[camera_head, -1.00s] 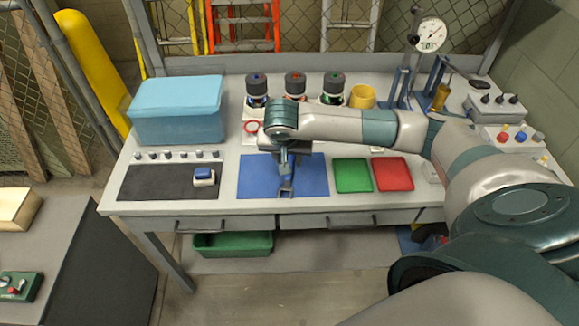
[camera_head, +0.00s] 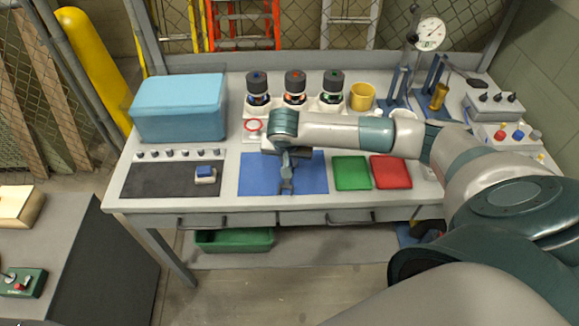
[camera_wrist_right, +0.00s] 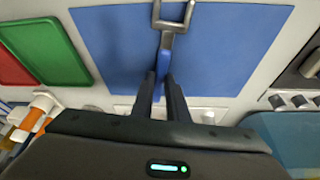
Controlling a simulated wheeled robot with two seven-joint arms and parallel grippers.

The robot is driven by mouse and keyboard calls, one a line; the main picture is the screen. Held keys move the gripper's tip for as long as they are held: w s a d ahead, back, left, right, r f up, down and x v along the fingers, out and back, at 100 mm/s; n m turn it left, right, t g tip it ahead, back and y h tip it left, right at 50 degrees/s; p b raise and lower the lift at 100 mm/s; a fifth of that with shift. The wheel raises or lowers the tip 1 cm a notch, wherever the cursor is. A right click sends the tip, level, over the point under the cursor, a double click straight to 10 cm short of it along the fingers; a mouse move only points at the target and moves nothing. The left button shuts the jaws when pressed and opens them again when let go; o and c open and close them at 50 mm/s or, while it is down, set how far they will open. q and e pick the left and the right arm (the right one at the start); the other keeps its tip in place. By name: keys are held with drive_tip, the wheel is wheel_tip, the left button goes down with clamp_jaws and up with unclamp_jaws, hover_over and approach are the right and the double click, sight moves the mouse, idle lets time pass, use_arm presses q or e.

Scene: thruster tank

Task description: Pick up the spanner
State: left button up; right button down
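The spanner has a grey open jaw and a blue handle. Its jaw (camera_head: 286,188) shows over the blue mat (camera_head: 313,174) near the mat's front edge. In the right wrist view the spanner's jaw (camera_wrist_right: 173,22) points away from my gripper. My right gripper (camera_head: 286,167) points down at the handle. In the right wrist view its two dark fingers (camera_wrist_right: 161,76) stand close on both sides of the blue handle and look shut on it. The handle's rear end is partly hidden by the fingers. I cannot tell whether the spanner touches the mat. My left gripper is not in view.
A green pad (camera_head: 352,173) and a red pad (camera_head: 391,172) lie right of the mat. A black mat (camera_head: 150,180) with a blue-and-white block (camera_head: 205,174) lies left. Several dark-capped jars, a yellow cup (camera_head: 362,97) and a blue bin (camera_head: 180,108) stand behind.

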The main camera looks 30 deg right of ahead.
drive_tip(key=shift+r, duration=0.2)
drive_tip(key=shift+r+b, duration=0.55)
wheel_tip(320, 180, up, 2)
drive_tip(key=shift+w+r+b, duration=0.1)
drive_tip(key=shift+r+b, duration=0.1)
drive_tip(key=shift+b, duration=0.55)
drive_tip(key=s+d+r+b, duration=0.4)
drive_tip(key=s+d+r, duration=0.3)
drive_tip(key=d, duration=0.2)
drive_tip(key=shift+s+b, duration=0.25)
drive_tip(key=shift+b, duration=0.1)
drive_tip(key=shift+r, duration=0.1)
